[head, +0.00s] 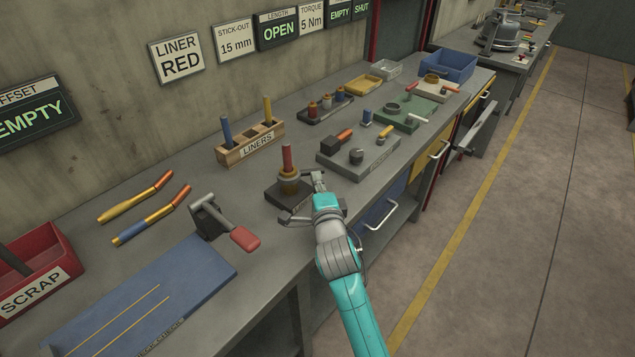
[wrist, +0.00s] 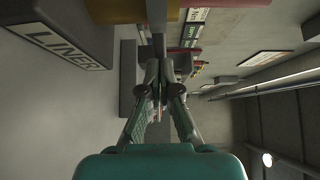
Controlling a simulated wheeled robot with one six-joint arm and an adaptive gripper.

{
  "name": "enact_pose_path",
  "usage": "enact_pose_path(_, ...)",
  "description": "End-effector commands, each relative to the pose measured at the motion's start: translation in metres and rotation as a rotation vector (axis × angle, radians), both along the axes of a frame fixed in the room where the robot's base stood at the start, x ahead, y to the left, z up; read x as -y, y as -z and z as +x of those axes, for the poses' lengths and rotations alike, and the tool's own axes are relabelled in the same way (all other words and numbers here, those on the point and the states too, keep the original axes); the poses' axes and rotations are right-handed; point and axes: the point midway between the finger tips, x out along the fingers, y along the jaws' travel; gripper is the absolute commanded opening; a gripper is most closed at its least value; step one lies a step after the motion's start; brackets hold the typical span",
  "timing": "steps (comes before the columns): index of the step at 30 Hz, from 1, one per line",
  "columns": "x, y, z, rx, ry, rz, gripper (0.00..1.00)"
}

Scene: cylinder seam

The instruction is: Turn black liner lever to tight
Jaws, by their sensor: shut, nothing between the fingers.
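The liner fixture has a dark base (head: 279,194), a brass collar (head: 289,184) and an upright red liner (head: 287,158). It stands near the front of the bench, immediately left of my gripper (head: 318,177). In the wrist view, my gripper's fingers (wrist: 160,84) are together and empty. A dark grey rod (wrist: 157,45), apparently the lever, runs from the collar (wrist: 165,14) towards the fingertips. Whether the fingertips touch it cannot be told. In the head view my gripper hides much of that area. A LINER label (wrist: 60,45) shows on the dark base.
The LINERS rack (head: 250,142) stands behind the fixture. A grey plate (head: 352,169) with small parts lies to the right. A clamp with a red handle (head: 245,239) and a blue board (head: 145,290) are to the left. The floor in front is clear.

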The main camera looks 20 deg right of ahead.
Motion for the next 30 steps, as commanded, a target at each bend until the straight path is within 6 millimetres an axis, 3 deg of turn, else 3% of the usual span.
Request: enact_pose_path(30,0.008,0.000,0.011,0.000,0.001,0.001,0.00)
